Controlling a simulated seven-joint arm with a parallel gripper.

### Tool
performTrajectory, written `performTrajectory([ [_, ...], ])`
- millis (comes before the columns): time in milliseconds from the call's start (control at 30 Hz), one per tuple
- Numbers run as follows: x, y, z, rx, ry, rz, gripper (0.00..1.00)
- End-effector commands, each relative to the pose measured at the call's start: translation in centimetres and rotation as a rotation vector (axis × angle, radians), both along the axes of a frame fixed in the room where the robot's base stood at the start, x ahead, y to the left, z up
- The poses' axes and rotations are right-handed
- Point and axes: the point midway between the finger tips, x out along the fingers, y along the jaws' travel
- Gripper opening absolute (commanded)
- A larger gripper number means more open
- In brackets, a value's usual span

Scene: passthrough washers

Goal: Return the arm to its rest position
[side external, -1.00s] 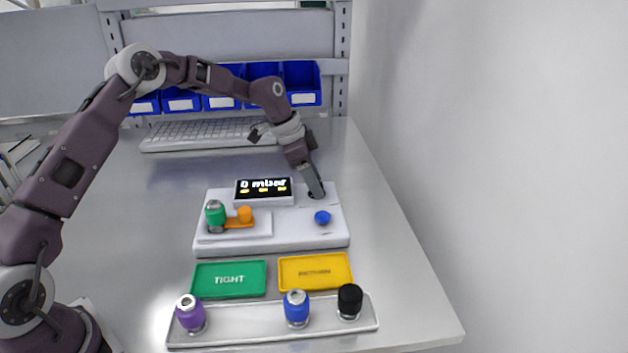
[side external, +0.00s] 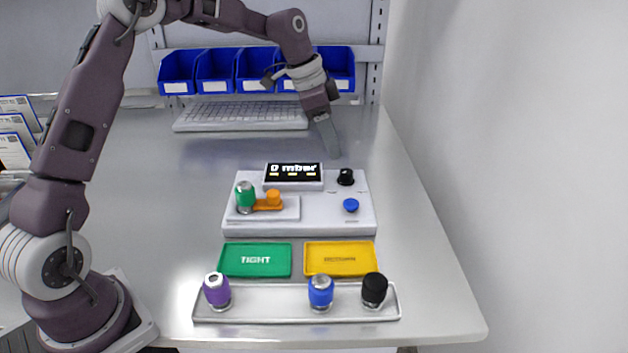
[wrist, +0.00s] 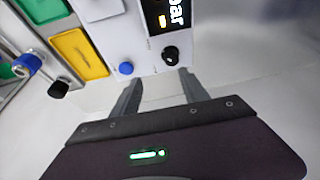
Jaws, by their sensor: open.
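My gripper (side external: 332,152) hangs over the bench behind the right rear of the white test device (side external: 300,222). In the wrist view my gripper (wrist: 158,90) shows two spread fingers with nothing between them. The black knob (side external: 346,177) on the device stands just in front of the fingers and apart from them in the side view; it also shows in the wrist view (wrist: 171,55). A green-topped fitting (side external: 245,196) stands on the device's left part, beside an orange lever (side external: 272,198). A blue button (side external: 351,205) is on its right. The display (side external: 293,172) reads 0 mbar.
A green TIGHT tray (side external: 256,272) and a yellow tray (side external: 340,272) lie in front of the device. A front rack (side external: 260,310) holds purple, blue and black-topped fittings. A keyboard (side external: 240,116) and blue bins (side external: 216,72) are behind. The bench right of the device is clear.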

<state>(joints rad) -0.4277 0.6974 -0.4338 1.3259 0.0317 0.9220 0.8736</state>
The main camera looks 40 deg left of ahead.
Motion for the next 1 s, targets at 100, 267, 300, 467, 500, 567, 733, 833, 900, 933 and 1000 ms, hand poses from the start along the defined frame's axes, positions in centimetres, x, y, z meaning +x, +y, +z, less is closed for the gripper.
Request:
performTrajectory([
  [100,-6.7,-2.5,5.6,0.093,-0.006,0.096,0.52],
  [267,-18.2,-3.8,10.3,0.139,-0.053,0.332,0.52],
  [300,-21.4,-3.9,10.9,0.13,-0.07,0.4,0.52],
  [467,-31.7,-3.9,10.1,0.028,-0.12,0.629,0.52],
  [500,-33.4,-3.9,9.6,-0.002,-0.126,0.669,0.52],
  [567,-35.3,-3.8,8.7,-0.039,-0.13,0.714,0.52],
  [733,-37.3,-3.9,7.6,-0.085,-0.128,0.764,0.52],
  [833,-37.3,-3.9,7.6,-0.083,-0.128,0.764,0.52],
  [900,-37.3,-3.9,7.7,-0.083,-0.128,0.764,0.52],
  [933,-37.3,-3.9,7.7,-0.083,-0.128,0.763,0.52],
  [1000,-37.2,-3.9,7.7,-0.082,-0.129,0.763,0.52],
])
